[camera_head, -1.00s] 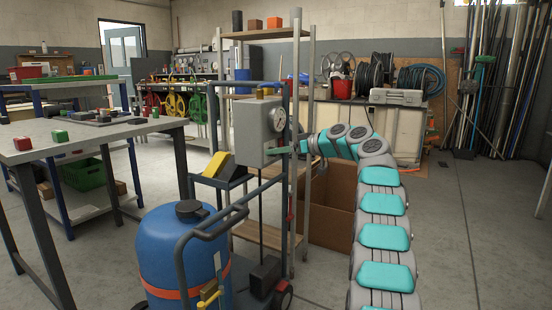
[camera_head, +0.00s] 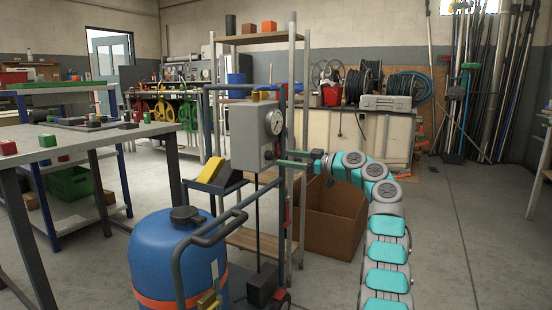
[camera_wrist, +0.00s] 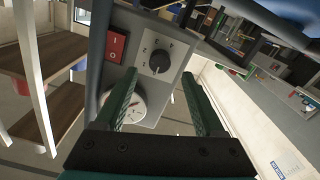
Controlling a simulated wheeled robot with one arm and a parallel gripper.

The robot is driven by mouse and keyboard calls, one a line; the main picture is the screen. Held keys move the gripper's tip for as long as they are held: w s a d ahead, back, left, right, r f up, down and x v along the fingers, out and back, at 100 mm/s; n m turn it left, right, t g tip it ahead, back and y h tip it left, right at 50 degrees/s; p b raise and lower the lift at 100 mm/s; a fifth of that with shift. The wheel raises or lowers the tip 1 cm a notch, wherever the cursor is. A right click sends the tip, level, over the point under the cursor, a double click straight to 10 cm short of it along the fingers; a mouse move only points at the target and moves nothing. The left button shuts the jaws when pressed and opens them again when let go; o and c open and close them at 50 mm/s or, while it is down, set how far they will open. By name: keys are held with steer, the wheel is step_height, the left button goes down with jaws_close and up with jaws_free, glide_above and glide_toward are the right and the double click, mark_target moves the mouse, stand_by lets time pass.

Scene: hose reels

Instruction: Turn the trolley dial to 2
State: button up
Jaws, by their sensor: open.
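The trolley carries a blue tank (camera_head: 172,262) and a grey control box (camera_head: 245,138) on its frame. In the wrist view the control box (camera_wrist: 146,28) shows a black dial knob (camera_wrist: 160,61) on a pale plate with small marks. The dial's setting is too small to read surely. A red switch (camera_wrist: 116,47) sits left of the dial, and a round white gauge (camera_wrist: 123,108) lies below it. My gripper (camera_wrist: 160,80) is open, its two green fingers apart on either side of the dial's line and short of it. In the head view my gripper (camera_head: 292,159) is at the box's right side.
A shelf rack (camera_head: 295,90) stands close behind the trolley. A cardboard box (camera_head: 332,215) is on the floor beneath my arm. A workbench (camera_head: 80,140) stands at the left. The floor at right is open.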

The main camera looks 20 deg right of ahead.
mark_target(273, 156)
steer(key=shift+p+x, duration=0.6)
steer(key=shift+x, duration=1.8)
jaws_close()
